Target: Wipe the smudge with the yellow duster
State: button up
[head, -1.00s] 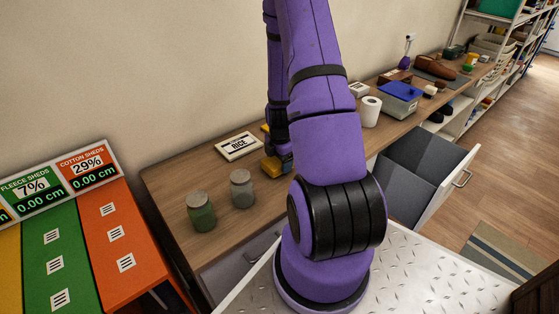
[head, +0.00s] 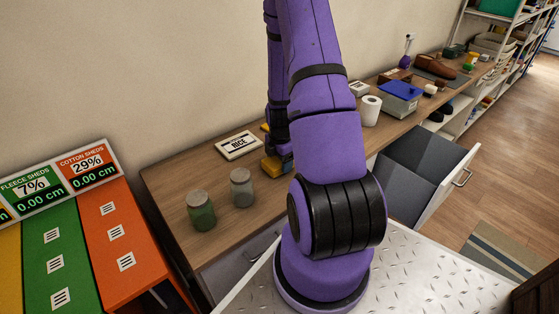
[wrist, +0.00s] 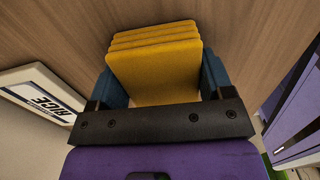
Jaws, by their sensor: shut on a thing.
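The yellow duster (wrist: 155,62) is a thick, layered pad held between the blue fingers of my gripper (wrist: 157,85) in the wrist view. It is over the wooden counter top; I cannot tell whether it presses on the wood. In the head view a small part of the duster (head: 272,167) shows beside my purple arm, just right of the RICE sign, and my arm hides most of my gripper. No smudge is visible in either view; it may be hidden under the duster or behind my arm.
The white RICE sign (head: 238,145) lies close left of my gripper. A green jar (head: 202,212) and a grey jar (head: 241,188) stand nearer the front. Farther right are a paper roll (head: 371,110), a blue-lidded box (head: 401,97) and an open drawer (head: 452,165).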

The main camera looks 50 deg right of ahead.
jog(key=shift+s, duration=0.65)
jog(key=shift+w+a, duration=0.15)
jog(key=shift+w, duration=1.45)
jog(key=shift+c, duration=0.3)
jog(key=shift+s, duration=0.95)
jog(key=shift+s+f, duration=0.1)
jog(key=shift+s, duration=0.6)
jog(key=shift+w, duration=1.5)
jog(key=shift+s+f, duration=0.1)
jog(key=shift+s, duration=1.45)
jog(key=shift+w, duration=0.15)
